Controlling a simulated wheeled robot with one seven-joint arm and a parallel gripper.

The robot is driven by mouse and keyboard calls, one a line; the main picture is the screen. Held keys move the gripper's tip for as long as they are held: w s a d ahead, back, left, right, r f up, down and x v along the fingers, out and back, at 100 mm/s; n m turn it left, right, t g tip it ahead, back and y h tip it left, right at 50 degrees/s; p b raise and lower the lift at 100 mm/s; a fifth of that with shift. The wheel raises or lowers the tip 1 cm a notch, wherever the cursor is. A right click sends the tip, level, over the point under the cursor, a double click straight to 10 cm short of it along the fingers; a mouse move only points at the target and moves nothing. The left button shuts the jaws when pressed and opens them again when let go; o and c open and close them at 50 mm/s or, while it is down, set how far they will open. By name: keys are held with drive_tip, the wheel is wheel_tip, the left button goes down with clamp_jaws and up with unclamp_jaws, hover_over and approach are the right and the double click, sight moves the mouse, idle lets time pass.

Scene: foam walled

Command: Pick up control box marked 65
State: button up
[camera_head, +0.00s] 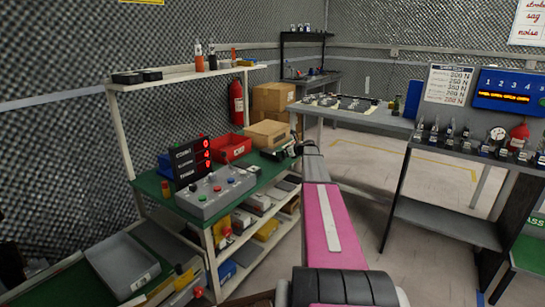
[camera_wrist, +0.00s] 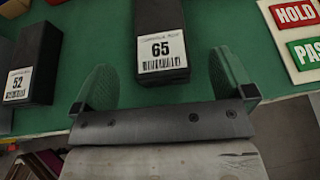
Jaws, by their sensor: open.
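The control box marked 65 (camera_wrist: 158,14) is a black block with a white label on its near end. It lies on a green surface (camera_wrist: 90,30) in the wrist view, its near end at the top centre. My gripper (camera_wrist: 161,62) is open, with one green-padded finger to each side of the label end. The fingers look apart from the box, and nothing is held. In the head view my gripper (camera_head: 302,148) is at the right end of the green-topped bench (camera_head: 255,185). I cannot make out the number 65 there.
Another black box marked 52 (camera_wrist: 38,55) lies to the left in the wrist view. A HOLD/PASS sign (camera_wrist: 292,35) lies to the right. On the bench stand a grey button console (camera_head: 215,192), a red bin (camera_head: 230,148) and a cardboard box (camera_head: 267,134).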

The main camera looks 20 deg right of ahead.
sight(273, 154)
drive_tip(key=shift+x, duration=2.75)
drive_tip(key=shift+f, duration=0.1)
drive_tip(key=c, duration=1.2)
